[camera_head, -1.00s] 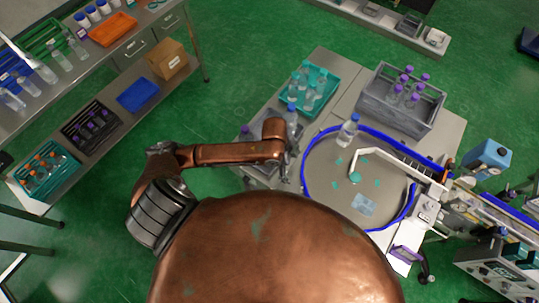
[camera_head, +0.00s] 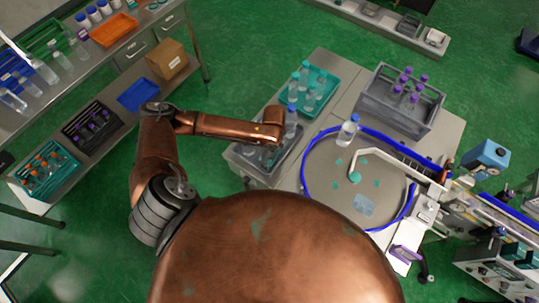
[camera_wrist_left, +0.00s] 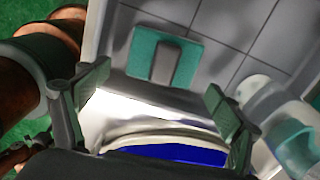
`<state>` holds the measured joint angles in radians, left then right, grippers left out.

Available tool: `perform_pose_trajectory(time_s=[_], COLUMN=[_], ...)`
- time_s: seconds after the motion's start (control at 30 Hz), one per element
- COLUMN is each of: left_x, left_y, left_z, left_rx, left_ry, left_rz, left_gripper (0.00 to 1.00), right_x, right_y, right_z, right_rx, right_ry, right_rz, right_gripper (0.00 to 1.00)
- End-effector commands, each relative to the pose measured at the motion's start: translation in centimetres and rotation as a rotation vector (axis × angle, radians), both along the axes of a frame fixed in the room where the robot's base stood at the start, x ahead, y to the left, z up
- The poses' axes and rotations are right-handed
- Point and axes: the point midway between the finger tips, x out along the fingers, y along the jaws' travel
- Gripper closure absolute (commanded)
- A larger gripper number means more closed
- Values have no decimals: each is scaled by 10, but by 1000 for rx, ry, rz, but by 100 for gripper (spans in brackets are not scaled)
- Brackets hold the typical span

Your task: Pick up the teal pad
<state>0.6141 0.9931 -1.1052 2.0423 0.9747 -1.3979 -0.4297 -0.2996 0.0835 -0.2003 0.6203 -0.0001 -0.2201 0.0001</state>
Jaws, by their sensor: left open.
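The teal pad (camera_wrist_left: 150,52), a flat rectangle with a raised grey strip across its middle, lies on the floor of a grey tray (camera_wrist_left: 222,28) in the left wrist view. My left gripper (camera_wrist_left: 158,88) is open, its two green-padded fingers below the pad in that picture, with nothing clasped. In the head view my left gripper (camera_head: 270,154) is over the grey tray (camera_head: 236,155) at the table's left side; the pad is too small or hidden to make out there. My right gripper is not in view.
A clear item with a teal band (camera_wrist_left: 295,145) is near the right finger. A teal tray of bottles (camera_head: 328,84), a grey crate (camera_head: 382,110) and a blue-rimmed round plate (camera_head: 322,190) are nearby.

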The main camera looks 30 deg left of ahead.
Motion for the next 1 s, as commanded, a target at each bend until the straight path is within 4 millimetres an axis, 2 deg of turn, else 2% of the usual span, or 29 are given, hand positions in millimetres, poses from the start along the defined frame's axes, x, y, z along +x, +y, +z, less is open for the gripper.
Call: perform_pose_trajectory(time_s=[0.13, 0.37, 1.0], left_x=[0, 0, 0], left_y=[0, 0, 0], left_z=[-12, -14, -13], left_rx=[0, 0, 0], left_ry=[0, -1, -1], left_rz=[-1, -2, -1], left_gripper=[15, 15, 58], right_x=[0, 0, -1], right_y=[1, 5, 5], right_z=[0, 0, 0], right_rx=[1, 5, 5], right_ry=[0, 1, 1], right_rz=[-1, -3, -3], right_gripper=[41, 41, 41])
